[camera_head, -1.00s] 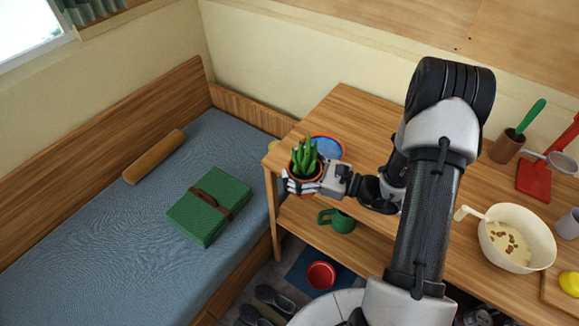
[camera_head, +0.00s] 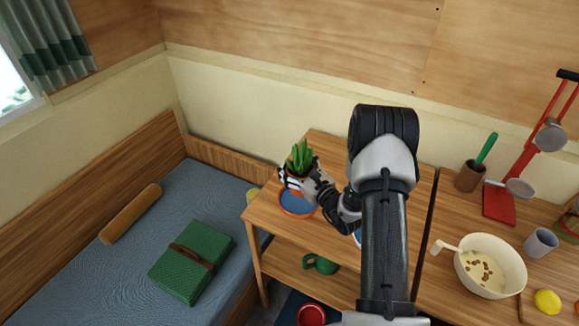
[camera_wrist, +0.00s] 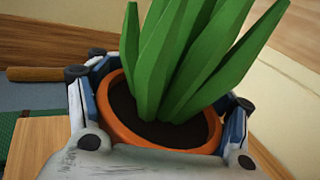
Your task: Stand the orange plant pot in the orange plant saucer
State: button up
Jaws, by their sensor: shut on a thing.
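The orange plant pot (camera_wrist: 118,126) with dark soil and a green spiky plant shows in the wrist view between my gripper's fingers. In the head view, the plant (camera_head: 301,157) stands upright and my gripper (camera_head: 297,178) largely hides the pot. My gripper is shut on the pot. The gap between pot and saucer cannot be judged exactly.
A bluish thing (camera_head: 357,237) is partly hidden by my arm, right of the saucer. A cream bowl (camera_head: 490,265) stands farther right.

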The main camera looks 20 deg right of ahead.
jog(key=shift+f+b, duration=2.4)
jog(key=shift+f, duration=0.7)
jog(key=o, duration=1.8)
jog(key=shift+f, duration=0.1)
jog(key=shift+s, duration=0.1)
jog(key=s, duration=0.4)
jog(key=s+d, duration=0.1)
jog(key=s, duration=0.2)
jog(key=s+d, duration=0.1)
jog(key=s, duration=0.3)
jog(key=shift+s+d, duration=0.1)
jog(key=shift+s, duration=0.25)
